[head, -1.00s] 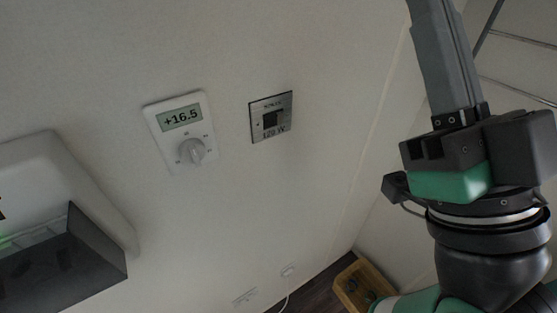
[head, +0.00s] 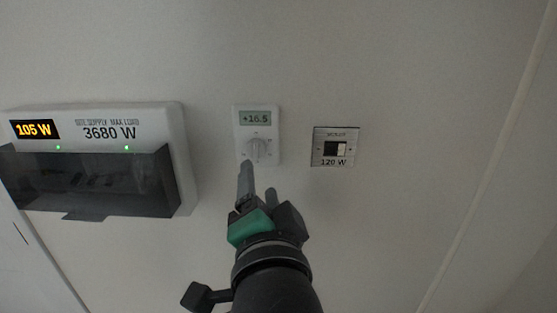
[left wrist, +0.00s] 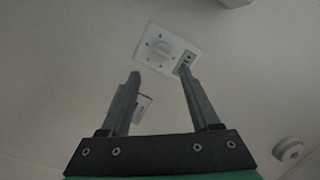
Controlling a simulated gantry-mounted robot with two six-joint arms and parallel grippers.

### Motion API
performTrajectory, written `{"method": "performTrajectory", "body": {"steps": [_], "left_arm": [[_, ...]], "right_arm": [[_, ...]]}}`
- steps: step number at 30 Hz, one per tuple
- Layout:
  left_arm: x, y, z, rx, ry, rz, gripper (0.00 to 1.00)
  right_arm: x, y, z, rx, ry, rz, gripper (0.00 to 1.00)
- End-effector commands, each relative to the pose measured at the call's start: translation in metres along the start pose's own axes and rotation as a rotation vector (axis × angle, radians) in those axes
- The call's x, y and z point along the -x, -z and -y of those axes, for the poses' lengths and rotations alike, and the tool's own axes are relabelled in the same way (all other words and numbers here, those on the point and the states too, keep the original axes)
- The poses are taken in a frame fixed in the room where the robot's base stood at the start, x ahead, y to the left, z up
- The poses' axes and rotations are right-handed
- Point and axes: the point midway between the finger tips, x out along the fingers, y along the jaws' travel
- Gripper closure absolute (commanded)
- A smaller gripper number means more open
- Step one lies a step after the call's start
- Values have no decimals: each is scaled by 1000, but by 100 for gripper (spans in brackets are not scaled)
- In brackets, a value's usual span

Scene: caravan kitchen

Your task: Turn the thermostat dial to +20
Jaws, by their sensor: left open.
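The thermostat (head: 242,136) is a white wall plate with a display reading +16.5 and a round dial (head: 259,148) below it. It also shows in the left wrist view (left wrist: 144,57), with the dial (left wrist: 158,50) beyond my fingertips. My left gripper (head: 258,177) is open and empty, just below the dial in the head view. In the left wrist view its two fingers (left wrist: 159,74) stand apart, and I see no contact with the dial. My right gripper is not in view.
A white supply box (head: 183,150) with a dark cover (head: 90,185), reading 105 W and 3680 W, is left of the thermostat. A metal switch plate (head: 336,147) marked 120 W is to its right. The wall between them is clear.

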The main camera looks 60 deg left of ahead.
Motion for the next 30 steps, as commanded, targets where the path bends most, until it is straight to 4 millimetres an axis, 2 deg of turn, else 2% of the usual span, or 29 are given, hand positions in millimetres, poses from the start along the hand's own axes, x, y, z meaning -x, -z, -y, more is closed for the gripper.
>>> {"method": "performTrajectory", "body": {"steps": [12,15,19,26,30], "left_arm": [[-85,-1,4,-5,5,7,37],[-100,-1,3,-5,5,6,37],[-109,-1,2,-3,4,4,37],[-110,-1,1,-2,3,2,37],[-110,-1,1,-2,3,2,59]], "right_arm": [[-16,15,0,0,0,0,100],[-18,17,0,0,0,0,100],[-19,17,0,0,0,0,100],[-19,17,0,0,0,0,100],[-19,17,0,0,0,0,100]]}}
